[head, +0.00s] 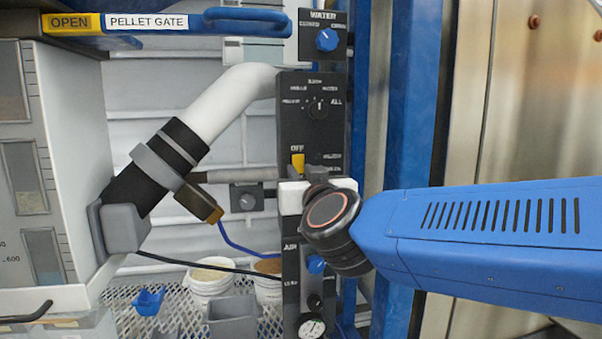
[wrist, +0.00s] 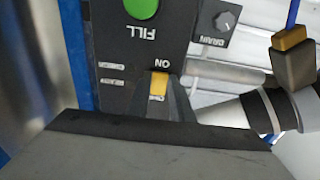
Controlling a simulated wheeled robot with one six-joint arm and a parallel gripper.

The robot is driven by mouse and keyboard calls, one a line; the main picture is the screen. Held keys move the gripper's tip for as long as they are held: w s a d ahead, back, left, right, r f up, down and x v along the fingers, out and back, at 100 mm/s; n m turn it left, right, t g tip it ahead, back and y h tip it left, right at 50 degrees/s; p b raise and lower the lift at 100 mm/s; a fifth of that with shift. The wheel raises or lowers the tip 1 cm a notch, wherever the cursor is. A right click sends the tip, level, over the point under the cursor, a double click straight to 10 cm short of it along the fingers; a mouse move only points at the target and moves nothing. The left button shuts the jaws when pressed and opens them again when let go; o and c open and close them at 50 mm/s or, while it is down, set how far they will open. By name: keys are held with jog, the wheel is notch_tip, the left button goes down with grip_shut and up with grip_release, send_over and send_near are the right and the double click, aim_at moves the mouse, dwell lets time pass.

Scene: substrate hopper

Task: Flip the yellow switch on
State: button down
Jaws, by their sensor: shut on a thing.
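The yellow switch (head: 298,162) is a small lever on the dark control panel (head: 312,110), just below an "OFF" label in the head view. It also shows in the wrist view (wrist: 159,82), close to a label that reads "ON". My gripper (head: 297,174) comes from the right and its fingers are at the switch. In the wrist view the dark fingers (wrist: 165,100) stand on both sides of the yellow lever and are shut on it. The switch's lower part is hidden by my gripper in the head view.
Above the switch are a rotary selector (head: 318,108) and a blue water knob (head: 327,40). A white pipe (head: 232,100) with a black coupling runs at the left. A blue post (head: 412,90) stands right of the panel. A green button (wrist: 141,8) shows in the wrist view.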

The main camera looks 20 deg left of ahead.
jog(key=shift+f, duration=0.15)
dwell(0.4)
jog(key=c, duration=1.6)
grip_release()
jog(key=shift+w, duration=0.1)
jog(key=shift+o, duration=0.2)
jog(key=f+v, duration=0.1)
jog(key=v, duration=1.6)
jog(key=shift+d, duration=0.25)
